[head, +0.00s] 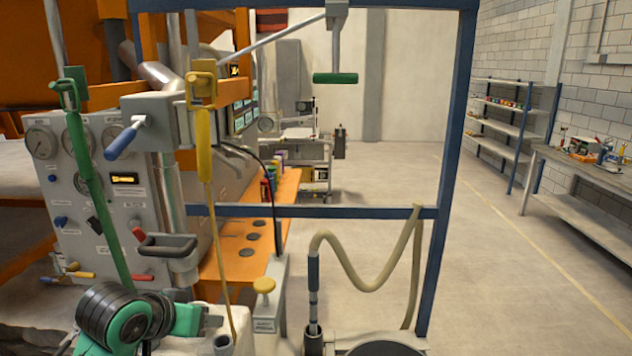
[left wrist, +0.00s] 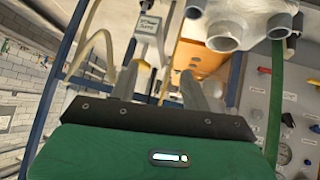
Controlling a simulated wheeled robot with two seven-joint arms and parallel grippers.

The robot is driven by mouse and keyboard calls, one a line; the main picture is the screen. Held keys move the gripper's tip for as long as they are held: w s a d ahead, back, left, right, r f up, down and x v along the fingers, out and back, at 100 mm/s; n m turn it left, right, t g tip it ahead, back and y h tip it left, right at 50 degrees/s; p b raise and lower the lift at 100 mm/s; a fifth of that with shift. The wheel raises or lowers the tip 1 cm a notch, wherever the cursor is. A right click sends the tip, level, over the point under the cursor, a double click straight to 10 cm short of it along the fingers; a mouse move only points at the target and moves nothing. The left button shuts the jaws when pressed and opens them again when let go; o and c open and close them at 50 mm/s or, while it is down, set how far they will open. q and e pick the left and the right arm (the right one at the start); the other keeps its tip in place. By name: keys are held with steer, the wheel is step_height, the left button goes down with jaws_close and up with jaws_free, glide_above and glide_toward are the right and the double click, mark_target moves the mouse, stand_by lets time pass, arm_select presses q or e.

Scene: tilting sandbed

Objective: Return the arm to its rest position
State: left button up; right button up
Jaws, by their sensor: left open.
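My left arm, green and black, comes in at the lower left of the head view, in front of the gauge panel. Its gripper (head: 208,320) is low in the picture and partly hidden by the arm. In the left wrist view the two grey fingers of this gripper (left wrist: 160,74) stand apart with nothing seen between them. It is open and empty. The labelled grey box (head: 265,324) with a yellow knob is close to the right of the gripper in the head view. My right gripper is in neither view.
A grey gauge panel (head: 75,225) with levers and a hanging green handle (head: 88,185) is at left. An orange bench (head: 225,263) is behind. A blue frame (head: 448,150) and beige hose (head: 372,284) stand at centre. The floor (head: 500,290) at right is clear.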

arm_select(q)
steer(key=s+f+g+y, duration=0.1)
steer(key=s+f, duration=0.5)
steer(key=f, duration=0.3)
steer(key=s+f+g, duration=0.2)
steer(key=s+f, duration=0.4)
steer(key=f, duration=0.4)
steer(key=s+a+f+g+y, duration=0.1)
steer(key=s+f, duration=0.4)
steer(key=s, duration=0.3)
steer(key=s+a+f+g+y, duration=0.1)
steer(key=s+f, duration=0.3)
steer(key=s, duration=0.5)
step_height(320, 180, down, 34)
steer(key=g+b, duration=0.2)
steer(key=b, duration=0.1)
steer(key=s+a+f+b, duration=0.3)
steer(key=s+f, duration=1.6)
steer(key=f, duration=0.3)
steer(key=shift+s+f+g, duration=0.15)
steer(key=shift+f+g, duration=0.2)
steer(key=shift+g, duration=0.05)
